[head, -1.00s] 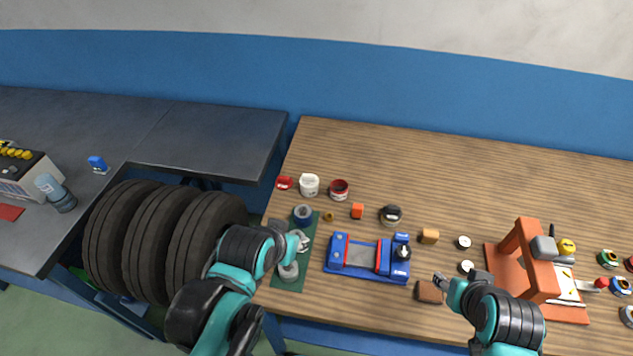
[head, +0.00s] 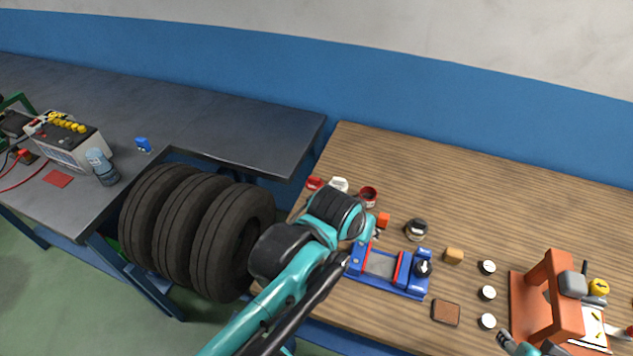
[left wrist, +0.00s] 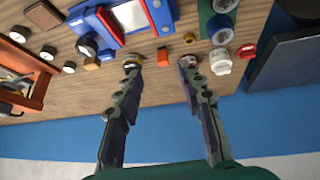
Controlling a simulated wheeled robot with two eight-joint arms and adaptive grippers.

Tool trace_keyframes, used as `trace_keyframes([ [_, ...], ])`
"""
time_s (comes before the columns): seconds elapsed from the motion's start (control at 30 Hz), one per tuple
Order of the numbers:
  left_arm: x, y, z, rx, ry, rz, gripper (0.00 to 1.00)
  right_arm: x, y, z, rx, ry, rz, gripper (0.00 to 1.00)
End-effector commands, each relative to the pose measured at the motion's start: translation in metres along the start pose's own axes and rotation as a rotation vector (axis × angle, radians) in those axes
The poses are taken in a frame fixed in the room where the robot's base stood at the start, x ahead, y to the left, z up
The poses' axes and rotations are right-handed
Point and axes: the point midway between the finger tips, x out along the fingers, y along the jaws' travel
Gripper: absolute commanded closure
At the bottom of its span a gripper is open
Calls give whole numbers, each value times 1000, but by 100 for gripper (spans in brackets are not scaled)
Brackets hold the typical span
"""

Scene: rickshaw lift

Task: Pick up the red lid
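The red lid (head: 314,183) lies at the left back of the wooden workbench, beside a white cup (head: 338,185). It also shows at the right of the left wrist view (left wrist: 247,50). My left gripper (left wrist: 160,70) is open and empty, with its fingers pointing toward the bench items. In the left wrist view the lid is to the right of both fingers and apart from them.
A red-and-white tin (head: 368,196) and a dark-topped jar (head: 416,229) stand near the left gripper. A blue vise-like fixture (head: 388,272), a brown block (head: 446,312) and an orange press (head: 566,300) are further right. Tyres (head: 195,230) stand left. The bench's back is clear.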

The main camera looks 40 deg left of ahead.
Motion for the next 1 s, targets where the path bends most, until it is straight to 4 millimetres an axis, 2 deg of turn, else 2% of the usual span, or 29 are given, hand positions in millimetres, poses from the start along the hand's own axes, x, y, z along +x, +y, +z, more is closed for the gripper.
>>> trace_keyframes([
  [0.27,6,-23,-55,-254,-75,-57,62,-8,0,-6,0,0,0,55],
  [0.47,32,-63,-114,-581,-160,-142,62,-16,0,-12,0,0,0,55],
  [0.6,64,-104,-149,-838,-216,-219,62,-23,0,-16,0,0,0,55],
  [0.7,91,-137,-167,-1021,-252,-279,62,-27,0,-19,0,0,0,55],
  [0.83,130,-183,-178,-1253,-293,-363,62,-33,0,-23,0,0,0,55],
  [1.0,173,-234,-175,-1492,-327,-459,62,-38,0,-27,0,0,0,55],
])
